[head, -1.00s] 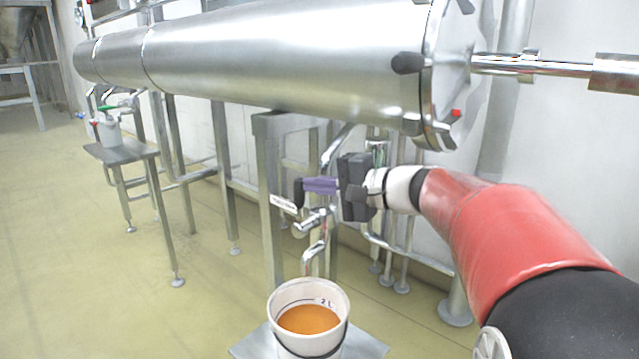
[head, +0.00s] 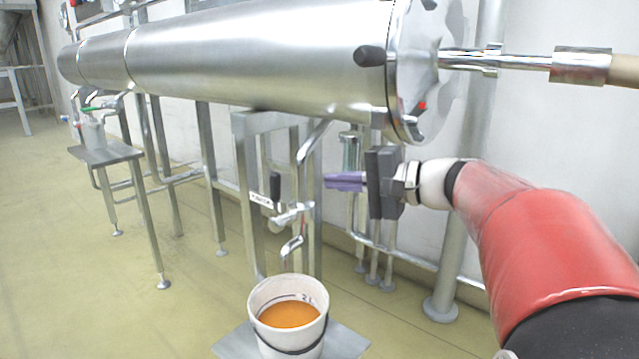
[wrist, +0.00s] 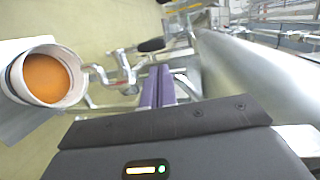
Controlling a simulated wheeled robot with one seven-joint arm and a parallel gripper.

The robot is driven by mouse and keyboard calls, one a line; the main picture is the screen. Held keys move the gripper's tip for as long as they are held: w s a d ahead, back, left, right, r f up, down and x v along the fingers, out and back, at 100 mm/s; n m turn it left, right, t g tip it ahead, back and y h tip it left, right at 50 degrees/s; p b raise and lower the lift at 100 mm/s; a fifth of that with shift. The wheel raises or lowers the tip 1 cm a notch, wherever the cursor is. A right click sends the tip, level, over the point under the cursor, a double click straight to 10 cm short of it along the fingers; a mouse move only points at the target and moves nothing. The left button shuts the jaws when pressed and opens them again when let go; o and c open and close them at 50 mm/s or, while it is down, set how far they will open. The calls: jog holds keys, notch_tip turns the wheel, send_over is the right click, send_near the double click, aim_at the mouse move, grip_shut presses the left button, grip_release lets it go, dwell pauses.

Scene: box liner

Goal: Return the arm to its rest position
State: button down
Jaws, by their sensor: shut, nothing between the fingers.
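My gripper (head: 330,181) has purple fingers, which are shut with nothing between them. In the head view it is held in the air, pointing left, to the right of the tap (head: 291,215) and apart from its black handle (head: 275,187). The purple fingers also show in the wrist view (wrist: 157,88), side by side. My red and black arm reaches in from the right edge of the head view. A white bucket (head: 262,318) with orange liquid (head: 290,314) stands below the tap spout; it also shows at the left of the wrist view (wrist: 72,88).
A large steel cylinder (head: 250,55) runs above the gripper, on metal legs. The bucket stands on a metal platform (head: 345,343). Pipes rise behind my gripper.

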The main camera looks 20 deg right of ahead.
jog(key=f+v, duration=0.1)
jog(key=v, duration=0.3)
jog(key=s+a+f+n+g+h, duration=0.3)
jog(key=s+a+f+g+h, duration=0.2)
jog(key=s+a+f, duration=0.55)
jog(key=s+d+f+n+h, duration=0.4)
jog(key=s+f+n+h, duration=0.1)
jog(key=s+f, duration=0.4)
notch_tip(320, 180, down, 2)
jog(key=shift+s+d+f+n+h, duration=0.15)
jog(key=shift+d+n+h, duration=0.2)
jog(key=shift+h, duration=0.55)
jog(key=shift+a, duration=0.1)
